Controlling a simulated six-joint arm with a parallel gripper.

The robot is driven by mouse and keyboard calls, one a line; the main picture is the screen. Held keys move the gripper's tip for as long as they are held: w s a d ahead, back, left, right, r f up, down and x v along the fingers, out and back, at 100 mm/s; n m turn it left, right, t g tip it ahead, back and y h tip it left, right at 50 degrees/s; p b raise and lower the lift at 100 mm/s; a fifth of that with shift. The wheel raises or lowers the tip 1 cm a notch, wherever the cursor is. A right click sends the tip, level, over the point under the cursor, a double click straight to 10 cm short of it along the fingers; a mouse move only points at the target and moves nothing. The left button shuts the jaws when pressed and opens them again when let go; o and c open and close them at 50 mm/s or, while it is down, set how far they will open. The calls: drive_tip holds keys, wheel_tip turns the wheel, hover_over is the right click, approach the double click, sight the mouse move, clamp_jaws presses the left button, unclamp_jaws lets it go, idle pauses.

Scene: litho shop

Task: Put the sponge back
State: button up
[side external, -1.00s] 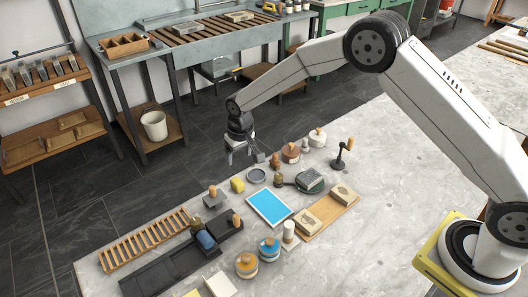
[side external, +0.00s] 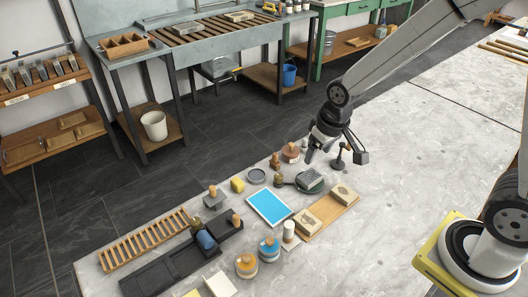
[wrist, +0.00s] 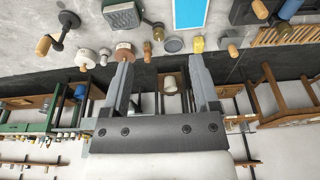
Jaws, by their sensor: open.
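A small yellow sponge (side external: 237,185) sits on the stone bench top, near its far edge. It also shows in the wrist view (wrist: 198,44), just beyond the tip of the right finger. A round grey dish (side external: 257,176) lies right of it, and also shows in the wrist view (wrist: 174,45). The dish looks empty. My gripper (side external: 320,152) is open and empty, above the bench to the right of the sponge and dish. In the wrist view its two fingers (wrist: 161,60) are spread apart with nothing between them.
A blue-topped plate (side external: 270,207) lies in front of the dish. A dark block (side external: 310,181), a brown round-handled piece (side external: 291,153) and a dark stand (side external: 339,163) are close to my gripper. A wooden rack (side external: 145,240) lies at left. The right bench top is largely bare.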

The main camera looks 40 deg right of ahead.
drive_tip(key=s+d, duration=0.1)
drive_tip(key=s, duration=0.7)
drive_tip(key=shift+s+d, duration=0.25)
drive_tip(key=shift+d, duration=0.15)
